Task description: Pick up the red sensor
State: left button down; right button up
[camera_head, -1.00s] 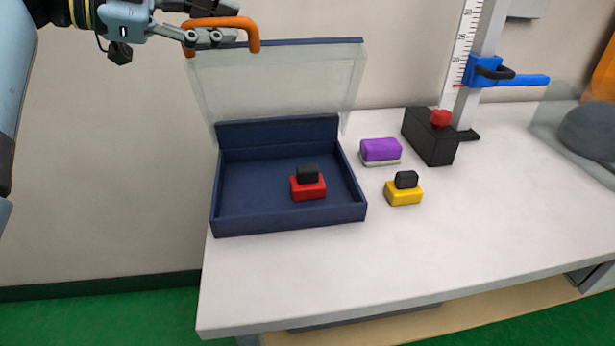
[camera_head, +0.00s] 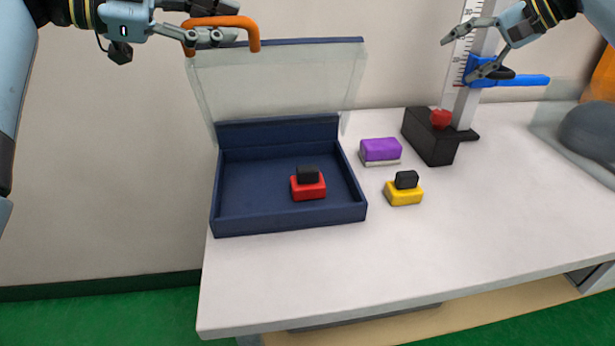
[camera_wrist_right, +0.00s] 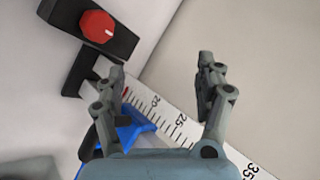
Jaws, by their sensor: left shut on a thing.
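The red sensor (camera_head: 308,188) has a black top and sits inside the dark blue case (camera_head: 290,221), towards its right side. The case's clear lid (camera_head: 285,85) stands raised, with an orange handle (camera_head: 254,35) at its top left. My left gripper (camera_head: 222,37) is shut on the orange handle. My right gripper (camera_head: 462,58) is open and empty, high at the upper right near the tower, far from the red sensor. In the right wrist view its two fingers (camera_wrist_right: 163,90) are spread apart with nothing between them.
A yellow block with a black top (camera_head: 403,194) and a purple block (camera_head: 380,150) stand right of the case. Behind them are a black box with a red knob (camera_head: 430,140) and a ruler tower with a blue clamp (camera_head: 484,73). The table's front (camera_head: 440,250) is clear.

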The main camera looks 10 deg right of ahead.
jog(key=s+a+f+m+g+y, duration=0.45)
jog(key=a+f, duration=0.45)
jog(key=a, duration=0.3)
jog(key=m+g+y, duration=0.3)
jog(key=m, duration=0.2)
send_near(308, 181)
jog(key=a, duration=0.2)
jog(key=w+a, duration=0.1)
jog(key=shift+a+f, duration=0.3)
jog(key=shift+f, duration=0.1)
jog(key=shift+x, duration=3.05)
jog(key=c, duration=1.3)
